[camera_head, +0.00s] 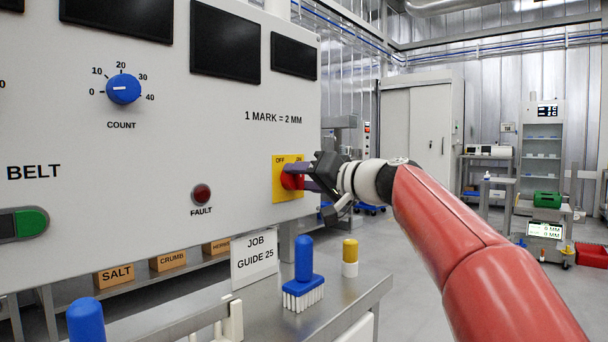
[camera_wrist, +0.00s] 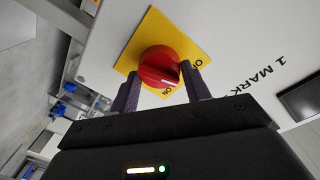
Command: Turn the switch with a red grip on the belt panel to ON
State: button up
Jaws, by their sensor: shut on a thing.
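The switch with a red grip (camera_head: 291,181) sits on a yellow plate (camera_head: 282,193) on the grey-white belt panel (camera_head: 240,140). The plate reads OFF at upper left and ON at upper right in the head view. My gripper (camera_head: 305,177) reaches it from the right and is shut on the red grip. In the wrist view my two dark fingers (camera_wrist: 160,73) stand on either side of the round red grip (camera_wrist: 156,62). A short white mark on the grip shows near its edge, beside the ON word. Its exact setting is hard to tell.
The panel also carries a blue COUNT dial (camera_head: 123,89), a dark red FAULT lamp (camera_head: 201,194) and a green button (camera_head: 30,223).

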jog(key=m+p, duration=0.1)
jog(key=m, duration=0.2)
jog(key=shift+w+r+m, duration=0.1)
jog(key=shift+m, duration=0.2)
jog(key=m+p, duration=0.2)
jog(key=m, duration=0.1)
jog(key=shift+d, duration=0.1)
jog(key=shift+f+m+g+p, duration=0.1)
jog(key=shift+m+g+p, duration=0.15)
jog(key=shift+m+p, duration=0.7)
jog(key=shift+f+m+g+p, duration=0.1)
jog(key=shift+m+g+p, duration=0.15)
jog(key=shift+m, duration=1.4)
jog(key=o, duration=1)
jog(key=b+v, duration=0.1)
jog(key=v, duration=0.6)
jog(key=shift+d, duration=0.4)
jog(key=shift+s+f, duration=0.15)
jog(key=shift+s, duration=0.05)
